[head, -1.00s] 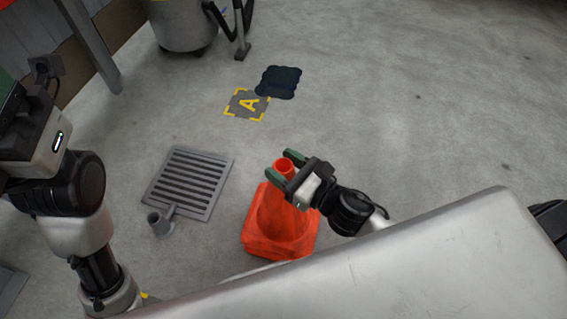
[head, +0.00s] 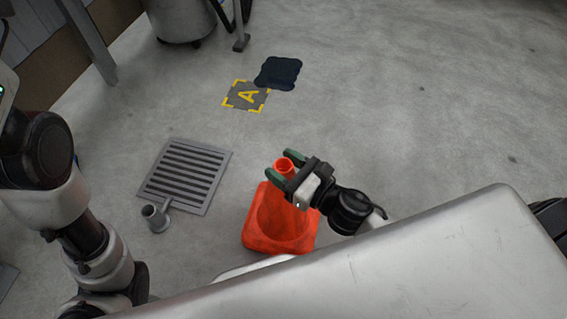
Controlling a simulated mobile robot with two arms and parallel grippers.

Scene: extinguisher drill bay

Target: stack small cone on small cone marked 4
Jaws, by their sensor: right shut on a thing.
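An orange cone (head: 273,220) is in the lower middle of the head view, just in front of my body. Its open top (head: 284,165) shows between the green fingers of my right gripper (head: 283,169), which is shut on it. The cone leans in the picture, and I cannot tell whether its base touches the floor. No number shows on it, and no second cone can be told apart. My left arm comes in at the left edge; its gripper is out of the picture.
A grey floor grate (head: 187,174) lies left of the cone, with a short grey pipe piece (head: 156,216) beside it. A yellow-marked A square (head: 247,95) and a dark cloth (head: 278,73) lie farther off. A grey bin (head: 181,18) stands at the back. The floor at right is clear.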

